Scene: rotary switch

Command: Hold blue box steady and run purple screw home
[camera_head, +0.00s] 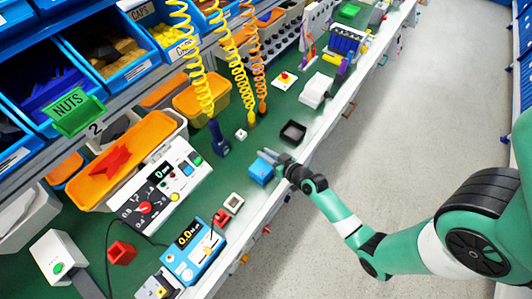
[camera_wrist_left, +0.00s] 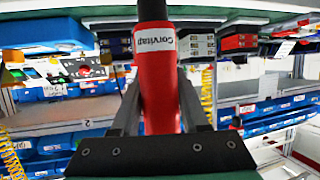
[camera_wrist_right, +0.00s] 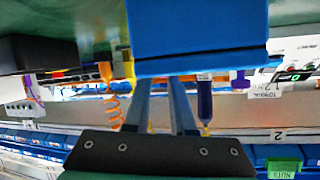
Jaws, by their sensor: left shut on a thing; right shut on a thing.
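The blue box (camera_head: 259,171) is on the green bench in the head view, near its front edge. My right gripper (camera_head: 273,158) is shut on it from the right. In the right wrist view, the blue box (camera_wrist_right: 200,28) fills the top middle, at the fingertips. A small purple piece (camera_wrist_right: 240,78) beside its edge may be the purple screw; I cannot tell how deep it sits. My left gripper (camera_wrist_left: 158,100) is shut on a red driver-like handle (camera_wrist_left: 159,90) with a white label and dark upper end. It is out of the head view.
A dark blue driver (camera_head: 218,138) hangs on a yellow coil behind the box. A black tray (camera_head: 293,132), a small white block (camera_head: 241,134) and a white-framed piece (camera_head: 234,201) are nearby. A blue meter (camera_head: 194,252) stands at lower left. Bins line the back.

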